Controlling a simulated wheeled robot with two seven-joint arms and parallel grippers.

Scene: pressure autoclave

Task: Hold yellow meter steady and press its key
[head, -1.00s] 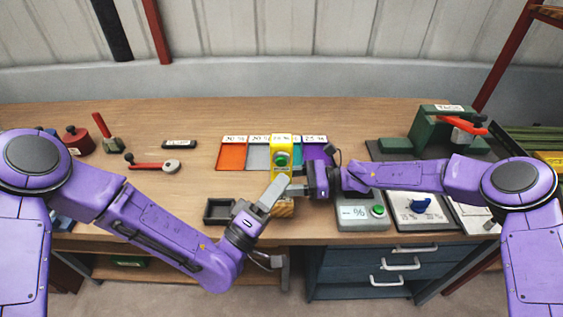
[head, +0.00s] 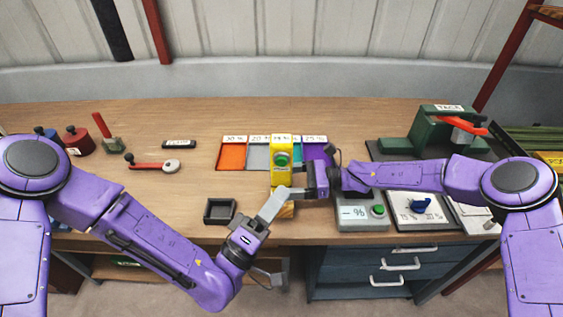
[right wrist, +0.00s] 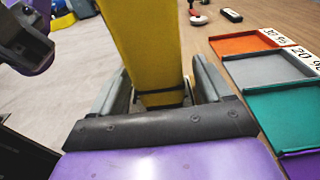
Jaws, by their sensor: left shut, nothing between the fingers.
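The yellow meter (head: 281,146) stands upright near the middle of the bench, with a green key (head: 282,160) on its face and a white label on top. My right gripper (head: 290,192) reaches in from the right at its lower part. In the right wrist view the yellow body (right wrist: 150,50) lies between the two grey fingers, which appear closed on it. My left gripper (head: 277,197) is shut and empty, its fingertips in front of and below the green key, near the right fingers. Its fingers overlap the meter's lower area, so contact there cannot be told.
Orange (head: 233,155), grey, teal and purple trays with percent labels lie behind the meter. A small black tray (head: 220,211) lies left of it. A grey box with a green button (head: 362,215) stands right, near the front edge.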

